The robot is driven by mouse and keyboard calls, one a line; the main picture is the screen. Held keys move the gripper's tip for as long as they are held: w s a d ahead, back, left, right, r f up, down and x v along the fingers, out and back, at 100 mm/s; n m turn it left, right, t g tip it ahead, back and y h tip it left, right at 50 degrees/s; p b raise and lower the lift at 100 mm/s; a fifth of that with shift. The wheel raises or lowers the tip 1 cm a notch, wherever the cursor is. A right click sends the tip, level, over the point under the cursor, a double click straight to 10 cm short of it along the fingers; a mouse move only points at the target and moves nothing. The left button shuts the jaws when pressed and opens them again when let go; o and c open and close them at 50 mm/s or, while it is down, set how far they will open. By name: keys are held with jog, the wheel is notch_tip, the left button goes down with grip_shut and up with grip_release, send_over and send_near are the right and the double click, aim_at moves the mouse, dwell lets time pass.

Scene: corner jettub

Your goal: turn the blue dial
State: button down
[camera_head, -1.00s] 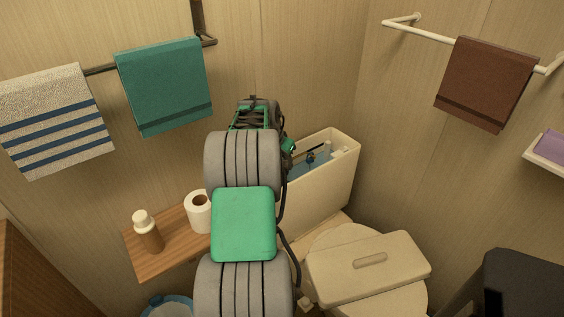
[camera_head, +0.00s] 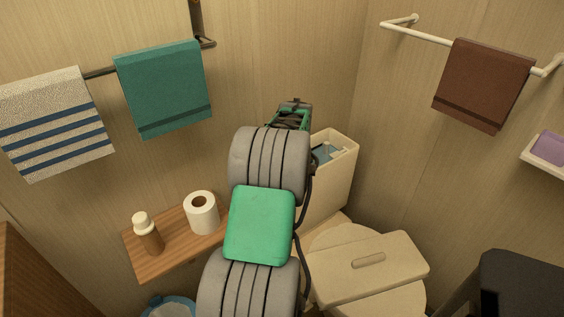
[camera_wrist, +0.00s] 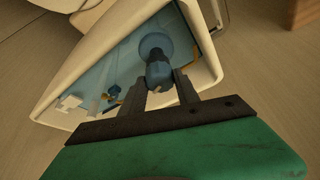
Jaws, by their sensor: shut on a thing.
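The blue dial (camera_wrist: 158,70) shows in the wrist view inside the open toilet tank, on a round blue base. My gripper (camera_wrist: 162,88) reaches into the tank with its dark fingers on either side of the dial, shut on it. In the head view my arm hides the dial and the gripper's fingertips. The cream tank (camera_head: 340,180) stands in the corner with its top open, and part of its blue inside shows.
The tank lid (camera_head: 390,272) lies on the toilet seat. A wooden shelf (camera_head: 172,262) at the left holds a toilet roll (camera_head: 203,220) and a brown bottle (camera_head: 150,240). Towels hang on both walls.

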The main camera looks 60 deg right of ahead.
jog(key=shift+n, duration=0.6)
jog(key=c, duration=0.9)
grip_release()
jog(key=v, duration=0.7)
jog(key=shift+s+r+p, duration=0.25)
jog(key=shift+r+p, duration=0.05)
jog(key=shift+r, duration=0.05)
